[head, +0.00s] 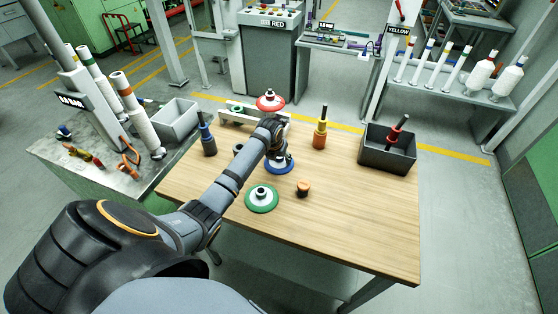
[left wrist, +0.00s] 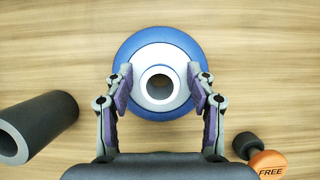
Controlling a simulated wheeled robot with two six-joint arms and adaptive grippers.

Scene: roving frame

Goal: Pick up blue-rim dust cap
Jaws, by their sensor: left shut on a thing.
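The blue-rim dust cap is a round disc with a blue outer ring, a white middle and a dark central hole. In the head view the blue-rim dust cap (head: 283,168) is on the wooden table, partly hidden by my left gripper (head: 278,156). In the left wrist view the blue-rim dust cap (left wrist: 158,35) is seen from above, between the two fingers of my left gripper (left wrist: 160,88). The fingers are shut on its white middle from both sides. I cannot tell whether it is clear of the tabletop. My right gripper is not in view.
A green-rim cap (head: 262,198) and a small orange-topped piece (head: 303,189) lie nearer. A red-rim cap (head: 270,101) is behind. A blue-banded tool (head: 207,136), an orange-and-yellow tool (head: 320,131) and a dark bin (head: 374,156) stand around. The table's front right is clear.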

